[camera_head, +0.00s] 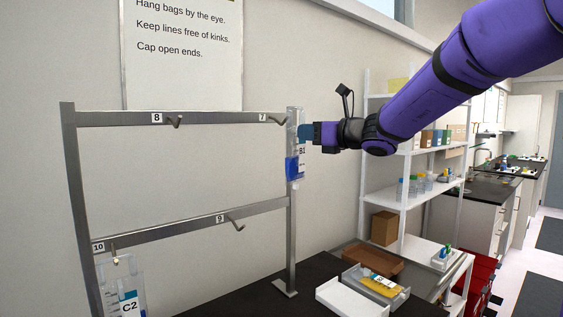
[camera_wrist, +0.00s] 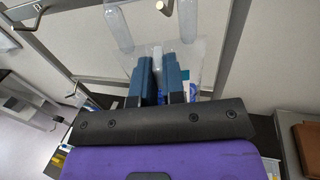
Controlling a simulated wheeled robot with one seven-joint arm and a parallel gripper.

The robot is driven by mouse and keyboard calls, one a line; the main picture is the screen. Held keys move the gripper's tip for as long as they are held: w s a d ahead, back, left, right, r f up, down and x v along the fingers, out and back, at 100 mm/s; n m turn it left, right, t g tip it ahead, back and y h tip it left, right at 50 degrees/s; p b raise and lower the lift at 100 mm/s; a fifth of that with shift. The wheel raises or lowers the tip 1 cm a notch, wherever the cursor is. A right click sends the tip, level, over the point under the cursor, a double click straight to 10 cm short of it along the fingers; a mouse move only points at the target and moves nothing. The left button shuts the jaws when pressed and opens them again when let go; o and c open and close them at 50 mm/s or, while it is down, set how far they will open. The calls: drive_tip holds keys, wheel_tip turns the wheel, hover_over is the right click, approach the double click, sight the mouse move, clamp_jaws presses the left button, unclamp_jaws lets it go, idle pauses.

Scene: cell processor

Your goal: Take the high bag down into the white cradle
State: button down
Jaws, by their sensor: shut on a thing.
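A clear bag (camera_head: 292,168) with a blue part and a label that seems to read B1 is upright at the right end of the rack's top rail, by hook 7 (camera_head: 277,121). My gripper (camera_head: 306,133) reaches it from the right and is shut on it. In the wrist view the blue fingers (camera_wrist: 159,76) close on the clear bag film (camera_wrist: 198,55). I cannot tell whether the bag's eye is still on the hook. A white cradle (camera_head: 352,300), apparently empty, sits on the dark bench below and to the right.
Another bag, C2 (camera_head: 125,290), hangs at hook 10, lower left. Hooks 8 (camera_head: 174,122) and 9 (camera_head: 235,224) are empty. A pale tray (camera_head: 357,275) with a yellow item and a brown tray (camera_head: 372,258) stand beside the cradle. White shelves (camera_head: 403,203) rise behind my arm.

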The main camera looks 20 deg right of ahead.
drive_tip(key=s, duration=0.1)
drive_tip(key=s+d, duration=0.1)
drive_tip(key=s, duration=0.2)
drive_tip(key=shift+s+d, duration=0.1)
drive_tip(key=shift+d, duration=0.25)
drive_tip(key=w+d+f+m+g+h, duration=0.1)
drive_tip(key=d+f, duration=0.4)
drive_tip(key=f, duration=0.8)
drive_tip(key=w+d+f+m+g+h, duration=0.1)
drive_tip(key=w+d+f+g+h, duration=0.2)
drive_tip(key=f, duration=1.1)
drive_tip(key=w+d+f+g+h, duration=0.2)
drive_tip(key=w+d+f+h, duration=0.2)
drive_tip(key=d+f, duration=0.4)
drive_tip(key=shift+w+d+f+m+g, duration=0.15)
drive_tip(key=shift+w+f+m+g, duration=0.35)
drive_tip(key=shift+f, duration=2.6)
drive_tip(key=c, duration=1.1)
unclamp_jaws()
